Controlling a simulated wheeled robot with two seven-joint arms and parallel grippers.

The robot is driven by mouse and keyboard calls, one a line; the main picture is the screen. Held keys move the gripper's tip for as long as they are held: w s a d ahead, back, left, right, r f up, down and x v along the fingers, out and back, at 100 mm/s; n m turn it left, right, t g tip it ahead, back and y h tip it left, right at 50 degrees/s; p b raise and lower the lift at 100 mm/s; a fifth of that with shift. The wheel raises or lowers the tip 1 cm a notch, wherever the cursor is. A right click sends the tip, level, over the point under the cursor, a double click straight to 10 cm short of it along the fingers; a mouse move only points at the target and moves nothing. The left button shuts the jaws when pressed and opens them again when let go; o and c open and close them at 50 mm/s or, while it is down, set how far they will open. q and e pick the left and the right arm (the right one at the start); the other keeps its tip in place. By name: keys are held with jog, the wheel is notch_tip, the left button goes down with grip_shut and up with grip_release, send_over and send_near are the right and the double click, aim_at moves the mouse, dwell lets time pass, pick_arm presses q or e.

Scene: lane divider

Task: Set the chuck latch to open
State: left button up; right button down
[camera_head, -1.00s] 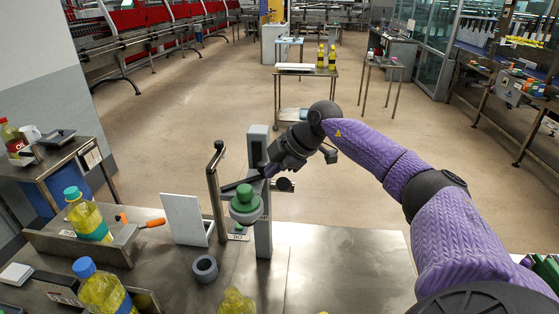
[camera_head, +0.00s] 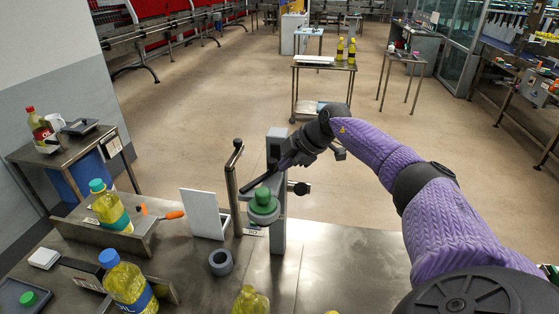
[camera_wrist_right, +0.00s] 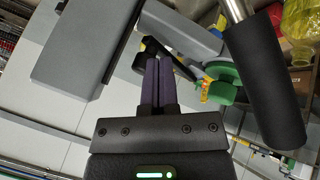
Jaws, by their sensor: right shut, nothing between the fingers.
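The capping stand has a grey upright column (camera_head: 278,225) on the metal bench. A green chuck (camera_head: 264,202) with a pale collar sits at its front; green parts also show in the right wrist view (camera_wrist_right: 222,82). A black knob (camera_head: 300,188) sticks out right of the column. I cannot tell for certain which part is the latch or how it is set. My right gripper (camera_head: 262,180) is shut and empty, close above the chuck beside the column. In the right wrist view its purple fingers (camera_wrist_right: 158,62) are together, with a small black part just beyond them. My left gripper is out of view.
A metal lever post (camera_head: 233,195) stands left of the chuck; its black grip (camera_wrist_right: 266,85) is close to my right fingers. A white panel (camera_head: 204,213), a grey ring (camera_head: 221,262) and oil bottles (camera_head: 125,282) are left. The bench's right part is bare.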

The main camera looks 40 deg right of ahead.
jog(key=shift+w+d+p, duration=0.2)
jog(key=shift+w+p, duration=0.1)
jog(key=shift+w, duration=0.45)
jog(key=s+d+r+p, duration=0.4)
jog(key=r+p, duration=0.4)
jog(key=shift+d, duration=0.35)
